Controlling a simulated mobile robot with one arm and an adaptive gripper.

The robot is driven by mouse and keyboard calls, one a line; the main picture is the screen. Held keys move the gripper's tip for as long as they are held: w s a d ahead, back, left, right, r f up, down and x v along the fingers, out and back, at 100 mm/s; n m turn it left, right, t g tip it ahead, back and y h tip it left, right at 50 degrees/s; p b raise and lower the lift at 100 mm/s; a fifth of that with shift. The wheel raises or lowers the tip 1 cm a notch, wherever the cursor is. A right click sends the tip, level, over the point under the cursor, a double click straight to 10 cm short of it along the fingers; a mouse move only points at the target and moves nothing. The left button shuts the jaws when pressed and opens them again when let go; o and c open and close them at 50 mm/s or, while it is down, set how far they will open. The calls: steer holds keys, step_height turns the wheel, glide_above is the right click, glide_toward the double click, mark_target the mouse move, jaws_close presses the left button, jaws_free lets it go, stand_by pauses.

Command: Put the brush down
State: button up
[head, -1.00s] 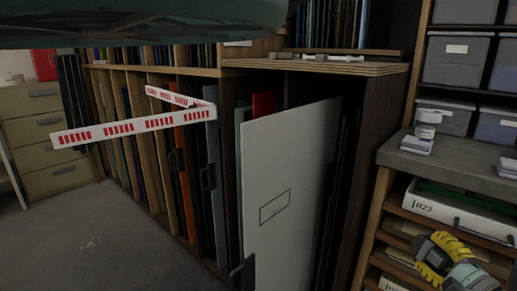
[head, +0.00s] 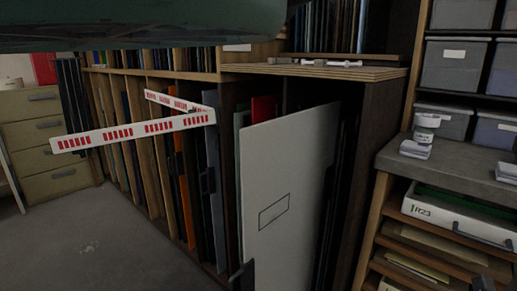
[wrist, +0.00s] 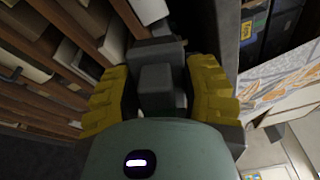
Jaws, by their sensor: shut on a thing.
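My gripper (wrist: 162,85) shows in the wrist view, its two yellow-padded fingers on either side of a grey block-like shape. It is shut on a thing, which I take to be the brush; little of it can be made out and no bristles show. In the head view the gripper's fingers are out of sight. The grey counter (head: 450,166) is at the right, with a white tub (head: 427,121) and small white blocks on it.
An open rack (head: 440,249) with a white R23 tray (head: 459,219) is under the counter. Grey bins (head: 455,61) stand above it. A large pale panel (head: 287,180) leans out of the wooden rack. A red-and-white barrier strip (head: 133,131) crosses the left. Grey floor at lower left is clear.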

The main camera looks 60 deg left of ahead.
steer(key=s+r+p, duration=0.2)
steer(key=r+p, duration=1.8)
steer(key=s+r+p, duration=0.2)
steer(key=r+p, duration=1.8)
steer(key=p, duration=0.1)
steer(key=s+r+p, duration=0.3)
steer(key=r+p, duration=1.8)
steer(key=shift+a, duration=0.15)
steer(key=shift+s+r, duration=0.1)
steer(key=shift+r, duration=0.05)
